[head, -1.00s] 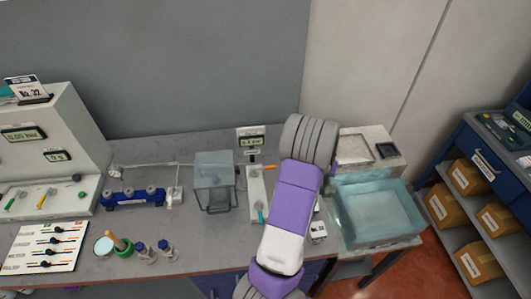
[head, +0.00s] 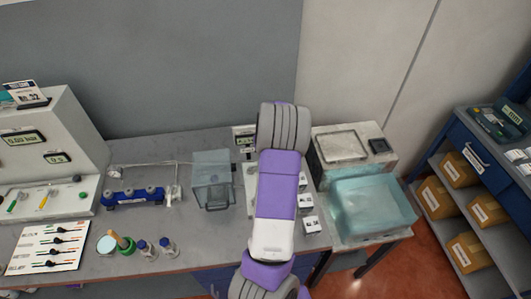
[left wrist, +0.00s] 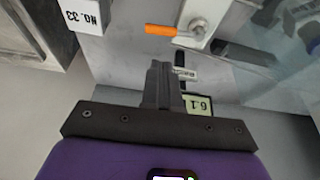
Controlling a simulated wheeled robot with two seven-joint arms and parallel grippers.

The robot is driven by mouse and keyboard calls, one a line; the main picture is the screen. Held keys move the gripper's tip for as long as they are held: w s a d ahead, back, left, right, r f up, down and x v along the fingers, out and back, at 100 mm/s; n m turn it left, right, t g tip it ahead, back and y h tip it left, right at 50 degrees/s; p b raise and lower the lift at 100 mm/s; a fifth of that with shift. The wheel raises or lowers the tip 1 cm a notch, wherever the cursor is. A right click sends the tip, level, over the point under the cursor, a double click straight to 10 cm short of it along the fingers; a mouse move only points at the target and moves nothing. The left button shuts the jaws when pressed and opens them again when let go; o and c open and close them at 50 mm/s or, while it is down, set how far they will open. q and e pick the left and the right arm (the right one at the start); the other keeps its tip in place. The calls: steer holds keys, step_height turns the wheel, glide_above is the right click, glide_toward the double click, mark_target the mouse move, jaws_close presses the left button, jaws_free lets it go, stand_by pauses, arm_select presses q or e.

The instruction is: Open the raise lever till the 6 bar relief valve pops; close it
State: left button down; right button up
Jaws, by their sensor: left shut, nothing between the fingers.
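An orange-handled lever (left wrist: 160,30) on a pale fitting shows at the top of the left wrist view, its handle lying sideways. I cannot read which lever it is. A small display (left wrist: 203,104) reads 6.1; its stand (head: 243,135) shows beside my arm in the head view. My left gripper (left wrist: 164,66) is shut and empty, just below the orange handle in the wrist picture and apart from it. In the head view my purple and white arm hides the gripper and most of the lever panel (head: 250,185). No relief valve is clearly identifiable. My right gripper is out of view.
Small white boxes (head: 306,201) stand right of my arm. A clear bin (head: 372,207) is farther right. A console (head: 40,150) with levers stands left.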

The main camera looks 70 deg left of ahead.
arm_select(q)
steer(key=x, duration=0.8)
steer(key=shift+a+f, duration=0.1)
steer(key=shift+w, duration=0.15)
